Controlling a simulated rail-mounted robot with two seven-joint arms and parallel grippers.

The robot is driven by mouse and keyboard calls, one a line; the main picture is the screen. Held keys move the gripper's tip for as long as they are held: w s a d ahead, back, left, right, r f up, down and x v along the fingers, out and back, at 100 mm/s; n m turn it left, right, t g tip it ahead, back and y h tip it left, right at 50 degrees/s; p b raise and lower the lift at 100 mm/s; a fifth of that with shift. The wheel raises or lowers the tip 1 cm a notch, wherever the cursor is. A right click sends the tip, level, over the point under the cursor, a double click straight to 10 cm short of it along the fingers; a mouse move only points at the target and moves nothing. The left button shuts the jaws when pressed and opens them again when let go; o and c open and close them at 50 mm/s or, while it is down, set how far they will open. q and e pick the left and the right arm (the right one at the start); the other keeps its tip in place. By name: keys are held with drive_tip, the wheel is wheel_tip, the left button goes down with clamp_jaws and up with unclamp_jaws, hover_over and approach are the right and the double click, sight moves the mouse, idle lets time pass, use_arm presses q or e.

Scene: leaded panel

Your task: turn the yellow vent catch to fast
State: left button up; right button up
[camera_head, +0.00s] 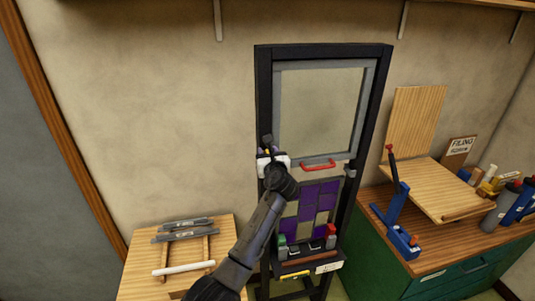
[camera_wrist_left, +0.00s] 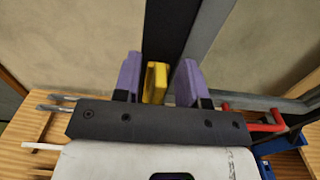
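The yellow vent catch (camera_wrist_left: 155,83) stands upright in the left wrist view, in front of the dark frame post. My left gripper (camera_wrist_left: 157,82) has one purple finger on each side of it. Narrow gaps show between the catch and the fingers, so the gripper looks open around it. In the head view my left gripper (camera_head: 266,152) is at the left post of the dark frame (camera_head: 264,90), by the lower left corner of the grey-framed vent (camera_head: 320,95). There the gripper mostly hides the catch. My right gripper is not in view.
A red handle (camera_head: 318,165) is on the vent's bottom rail, right of my left gripper. Purple leaded panes (camera_head: 318,195) lie below, above a shelf of small items. A wooden table (camera_head: 140,290) stands left; a green cabinet (camera_head: 440,285) with tools stands right.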

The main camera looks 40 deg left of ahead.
use_arm(q)
drive_tip(key=c, duration=0.7)
